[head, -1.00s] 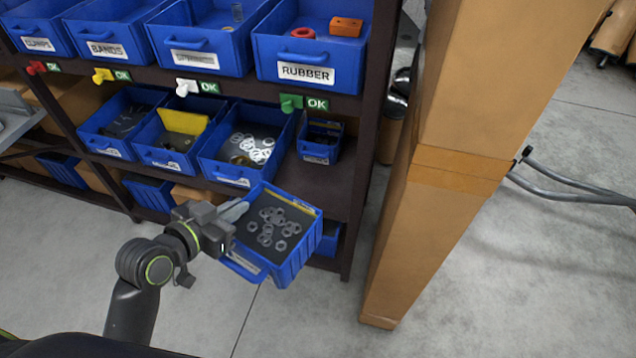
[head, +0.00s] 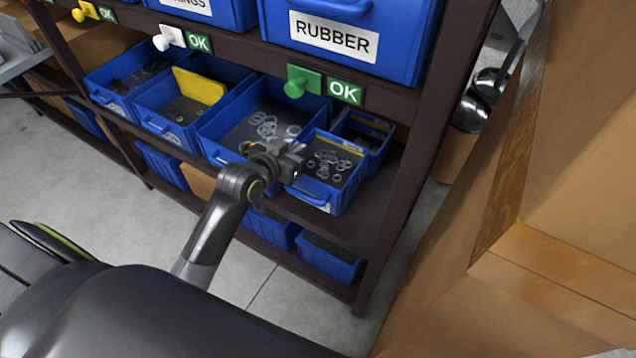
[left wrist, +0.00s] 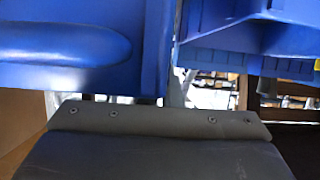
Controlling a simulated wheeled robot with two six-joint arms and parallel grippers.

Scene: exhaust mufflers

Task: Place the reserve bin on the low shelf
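The reserve bin (head: 325,190) is a blue open bin with grey rings in it. In the head view it is at the right end of the low shelf (head: 378,212), in front of a smaller blue bin (head: 375,158) and right of a bin of pale rings (head: 225,130). I cannot tell whether its base touches the shelf. My left gripper (head: 290,168) is at its left side, shut on its wall; the fingertips are mostly hidden. The left wrist view shows blue bin surfaces (left wrist: 215,55) close up. My right gripper is not in view.
A dark shelf post (head: 410,190) stands right of the bin. Green OK tags (head: 344,91) and a green knob line the upper shelf edge, below the RUBBER bin (head: 345,45). More blue bins (head: 330,258) sit underneath. Tall cardboard (head: 560,200) fills the right.

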